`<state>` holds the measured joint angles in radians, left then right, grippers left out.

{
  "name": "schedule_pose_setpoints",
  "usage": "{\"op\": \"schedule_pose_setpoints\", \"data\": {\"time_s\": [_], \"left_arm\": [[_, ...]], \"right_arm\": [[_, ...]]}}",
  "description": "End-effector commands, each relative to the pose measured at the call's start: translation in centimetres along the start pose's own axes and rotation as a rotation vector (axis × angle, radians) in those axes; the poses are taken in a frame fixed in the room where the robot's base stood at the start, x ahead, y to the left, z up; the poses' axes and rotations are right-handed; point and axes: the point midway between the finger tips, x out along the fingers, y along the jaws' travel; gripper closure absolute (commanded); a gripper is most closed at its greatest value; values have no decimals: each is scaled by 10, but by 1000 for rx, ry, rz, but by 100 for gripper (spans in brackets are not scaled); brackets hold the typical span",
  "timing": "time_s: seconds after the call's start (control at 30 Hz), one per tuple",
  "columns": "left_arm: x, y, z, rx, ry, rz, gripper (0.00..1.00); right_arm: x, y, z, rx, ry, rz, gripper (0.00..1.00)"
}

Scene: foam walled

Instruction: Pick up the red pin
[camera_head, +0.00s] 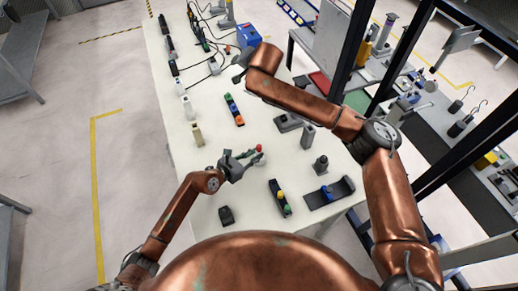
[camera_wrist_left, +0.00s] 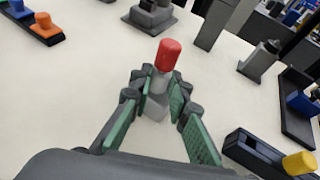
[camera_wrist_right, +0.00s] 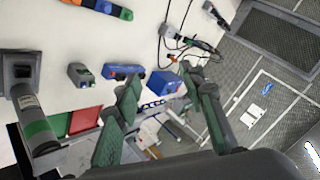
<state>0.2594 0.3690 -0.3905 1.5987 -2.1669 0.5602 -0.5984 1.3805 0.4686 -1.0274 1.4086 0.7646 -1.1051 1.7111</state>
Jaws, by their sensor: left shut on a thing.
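The red pin (camera_head: 259,149) has a red cap and a grey body. It stands roughly upright between the green-padded fingers of my left gripper (camera_head: 243,160) over the white table (camera_head: 205,215). In the left wrist view the red pin (camera_wrist_left: 168,57) sits between both fingertips of the left gripper (camera_wrist_left: 160,95), which is shut on it. Whether its foot touches the table I cannot tell. My right gripper (camera_head: 239,68) is over the far part of the table, away from the pin. In the right wrist view the right gripper (camera_wrist_right: 165,85) has its fingers apart and empty.
A dark rack with coloured pins (camera_head: 234,110) lies beyond the left gripper. Near it are a grey post (camera_head: 308,136), a holder with yellow and green pins (camera_head: 280,199) and a black tray with a blue piece (camera_head: 330,192). A small dark block (camera_head: 226,215) lies closer.

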Motion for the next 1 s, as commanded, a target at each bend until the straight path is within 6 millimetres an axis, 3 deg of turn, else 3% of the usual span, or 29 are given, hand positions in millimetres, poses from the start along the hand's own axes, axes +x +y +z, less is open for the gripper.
{"op": "schedule_pose_setpoints", "data": {"time_s": [0.1,0.2,0.33,0.57,1.0], "left_arm": [[0,0,0,0,0,0,100],[0,0,0,0,0,0,100],[0,0,0,0,0,0,100],[0,0,0,0,0,0,100],[0,0,0,0,0,0,100]], "right_arm": [[-2,56,49,157,-148,218,63],[-16,97,88,249,-252,400,63],[-42,135,125,311,-349,592,63],[-67,165,154,339,-420,755,63],[-29,202,186,339,-425,764,63]]}}
